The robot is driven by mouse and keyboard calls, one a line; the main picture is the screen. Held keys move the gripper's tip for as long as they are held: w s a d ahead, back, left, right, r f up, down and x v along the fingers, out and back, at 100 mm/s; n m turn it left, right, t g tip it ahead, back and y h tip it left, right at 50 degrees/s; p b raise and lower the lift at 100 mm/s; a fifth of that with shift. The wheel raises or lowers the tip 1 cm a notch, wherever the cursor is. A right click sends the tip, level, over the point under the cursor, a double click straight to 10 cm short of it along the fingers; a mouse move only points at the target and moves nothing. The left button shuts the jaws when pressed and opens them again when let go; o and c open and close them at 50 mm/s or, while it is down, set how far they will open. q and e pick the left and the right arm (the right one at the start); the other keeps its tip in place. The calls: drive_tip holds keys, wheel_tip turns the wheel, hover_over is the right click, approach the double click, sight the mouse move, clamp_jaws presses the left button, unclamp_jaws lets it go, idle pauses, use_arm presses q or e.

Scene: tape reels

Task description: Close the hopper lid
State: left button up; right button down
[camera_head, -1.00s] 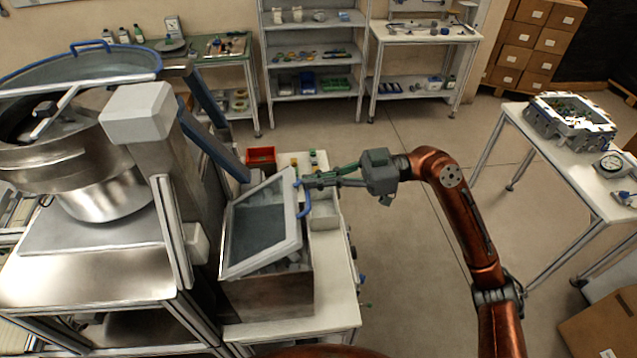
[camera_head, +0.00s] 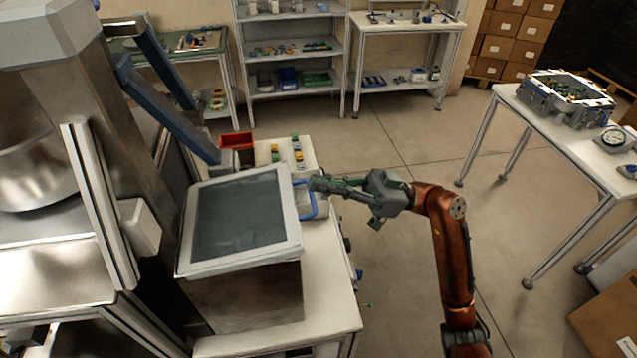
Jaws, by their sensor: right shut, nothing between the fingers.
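The hopper lid (camera_head: 292,215) is a pale grey frame around a dark panel and lies over the hopper (camera_head: 245,300), a metal box on the white bench. The lid looks nearly flat; whether it rests fully on the rim cannot be told. Its blue handle (camera_head: 309,212) sticks out at the lid's right edge. My right gripper (camera_head: 314,184) is shut and empty, its fingertips at the upper part of the handle; contact is unclear. The hopper's inside is hidden. My left gripper is not in view.
A large steel machine (camera_head: 105,180) stands left of the hopper. A red bin (camera_head: 237,143) and small coloured parts (camera_head: 297,150) sit behind it on the white bench (camera_head: 335,285). A table (camera_head: 580,150) stands at right. The floor between is clear.

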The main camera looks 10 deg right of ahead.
sight(312, 193)
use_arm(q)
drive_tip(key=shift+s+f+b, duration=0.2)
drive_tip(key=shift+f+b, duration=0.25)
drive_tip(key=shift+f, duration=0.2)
use_arm(e)
drive_tip(key=shift+d+f, duration=0.1)
drive_tip(key=shift+f, duration=0.35)
